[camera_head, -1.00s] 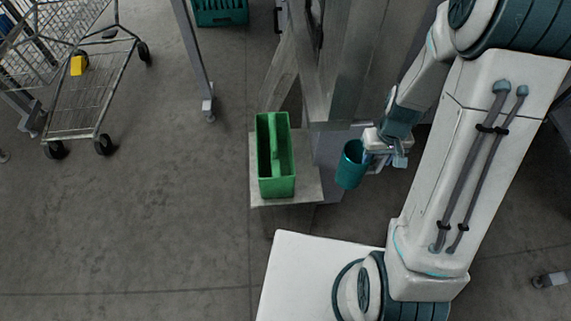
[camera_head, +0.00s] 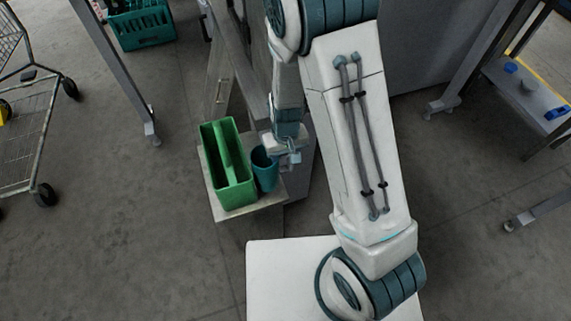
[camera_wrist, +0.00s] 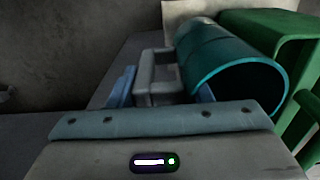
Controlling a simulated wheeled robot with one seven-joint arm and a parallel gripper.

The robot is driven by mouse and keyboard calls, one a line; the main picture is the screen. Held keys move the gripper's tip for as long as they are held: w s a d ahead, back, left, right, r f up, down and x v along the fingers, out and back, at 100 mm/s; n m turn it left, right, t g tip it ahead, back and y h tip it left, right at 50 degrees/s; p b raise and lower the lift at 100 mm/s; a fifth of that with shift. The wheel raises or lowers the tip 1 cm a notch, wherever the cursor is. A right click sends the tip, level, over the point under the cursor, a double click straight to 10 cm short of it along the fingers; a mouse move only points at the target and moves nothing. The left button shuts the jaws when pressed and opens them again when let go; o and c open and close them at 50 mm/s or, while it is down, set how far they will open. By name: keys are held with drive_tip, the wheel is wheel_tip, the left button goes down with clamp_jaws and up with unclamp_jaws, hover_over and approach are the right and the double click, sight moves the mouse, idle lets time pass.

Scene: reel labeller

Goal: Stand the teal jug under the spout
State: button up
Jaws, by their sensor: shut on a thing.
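The teal jug (camera_head: 265,171) looks upright with its open mouth up in the head view, close to the right side of a green carrier. In the wrist view, the jug (camera_wrist: 228,58) shows its open rim and a pale grey handle (camera_wrist: 155,75). My gripper (camera_head: 287,158) is at the jug's right side, and in the wrist view its blue fingers (camera_wrist: 165,90) are shut at the handle. The jug is over the small grey stand (camera_head: 240,211); whether its base touches is hidden. I cannot make out a spout.
The green carrier (camera_head: 228,165) takes up the stand's left part. A metal frame (camera_head: 222,85) rises behind. A teal crate (camera_head: 141,25) and a wire cart (camera_head: 30,150) are at the left. A bench (camera_head: 525,95) is at the right. Open floor lies left of the stand.

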sight(286, 168)
drive_tip(key=shift+f+b, duration=1.6)
drive_tip(key=shift+f, duration=0.35)
drive_tip(key=shift+f, duration=0.15)
drive_tip(key=o, duration=1.1)
drive_tip(key=shift+c, duration=0.2)
